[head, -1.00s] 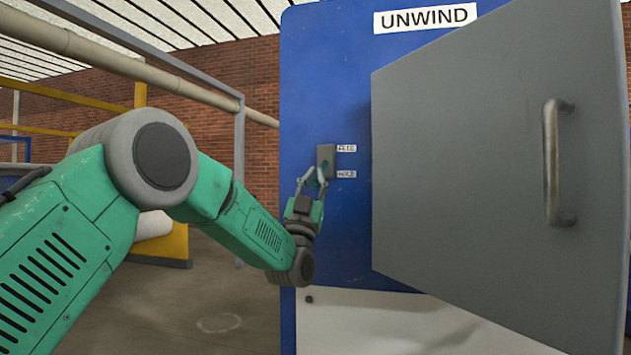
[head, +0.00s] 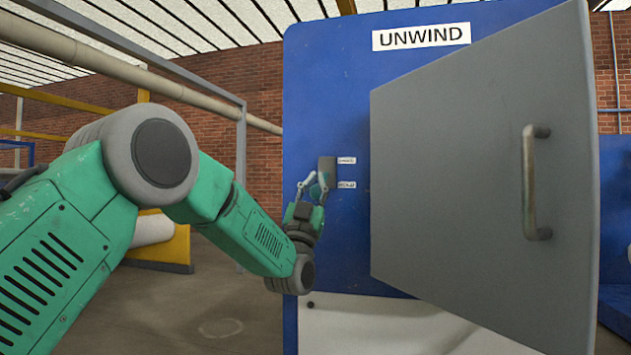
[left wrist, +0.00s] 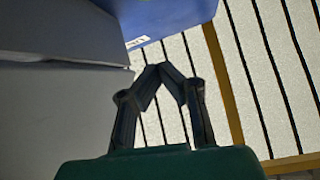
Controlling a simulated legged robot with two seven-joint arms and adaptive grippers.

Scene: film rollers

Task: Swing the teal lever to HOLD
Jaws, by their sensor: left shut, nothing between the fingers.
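A dark grey switch plate (head: 327,165) sits on the blue cabinet front, left of the open door. A small teal piece (head: 316,191), seemingly the lever, shows low beside the plate, partly hidden by my gripper; its exact angle is unclear. Two small white labels are right of the plate; the lower label (head: 346,184), seemingly HOLD, is about level with the fingertips. My left gripper (head: 314,180) is just below and left of the plate; contact with the lever cannot be told. In the left wrist view its fingertips (left wrist: 161,70) meet, with nothing between them. My right gripper is not in view.
A large grey door (head: 460,170) with a bar handle (head: 533,182) stands open right of the switch. The blue cabinet (head: 320,90) bears an UNWIND sign (head: 421,36). Open floor (head: 215,310) lies left of the cabinet.

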